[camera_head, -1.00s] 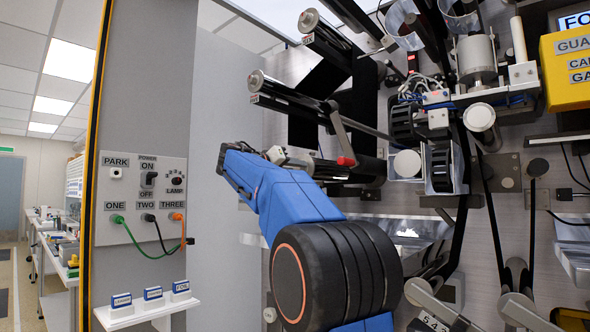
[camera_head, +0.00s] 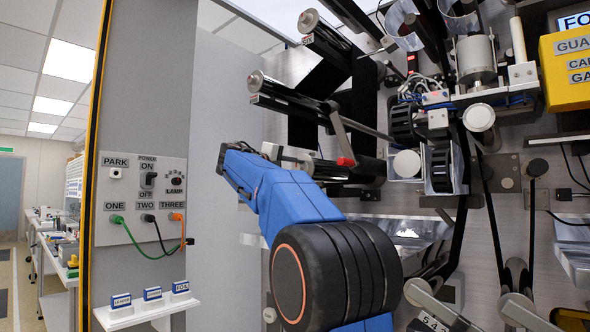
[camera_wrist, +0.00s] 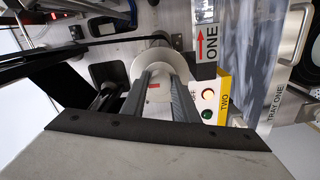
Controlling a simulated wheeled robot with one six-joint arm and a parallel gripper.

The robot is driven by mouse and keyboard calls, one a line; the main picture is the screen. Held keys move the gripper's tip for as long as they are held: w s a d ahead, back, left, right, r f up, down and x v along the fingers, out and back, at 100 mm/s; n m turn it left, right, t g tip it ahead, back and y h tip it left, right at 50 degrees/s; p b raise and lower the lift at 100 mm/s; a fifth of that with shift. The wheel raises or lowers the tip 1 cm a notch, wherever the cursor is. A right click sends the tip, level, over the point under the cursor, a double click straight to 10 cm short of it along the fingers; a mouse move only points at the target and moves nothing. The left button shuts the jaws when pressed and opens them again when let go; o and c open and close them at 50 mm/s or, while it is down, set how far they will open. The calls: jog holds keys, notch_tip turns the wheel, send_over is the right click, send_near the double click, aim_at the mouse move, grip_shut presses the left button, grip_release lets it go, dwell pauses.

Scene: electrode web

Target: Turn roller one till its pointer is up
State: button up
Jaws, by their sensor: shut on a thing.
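Roller one's pale round end (camera_wrist: 158,60) shows in the wrist view, beside a plate marked ONE (camera_wrist: 207,42) with a red arrow. My gripper (camera_wrist: 158,80) has its two dark fingers shut on this roller end, one on each side. A small red mark (camera_wrist: 154,86) shows between the fingers. I cannot tell whether it is the pointer or which way the pointer faces. In the head view my gripper (camera_head: 290,156) is small and partly hidden behind my blue arm, close to the dark rollers.
In the head view a red-tipped crank (camera_head: 343,150) and a black roller (camera_head: 290,106) are close to my arm.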

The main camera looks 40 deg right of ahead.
jog(key=shift+f+n, duration=0.1)
jog(key=shift+n, duration=0.2)
jog(key=o, duration=1.1)
jog(key=shift+c, duration=0.2)
jog(key=s+a, duration=0.1)
jog(key=a, duration=1.6)
jog(key=shift+s+a, duration=0.15)
jog(key=shift+a, duration=0.05)
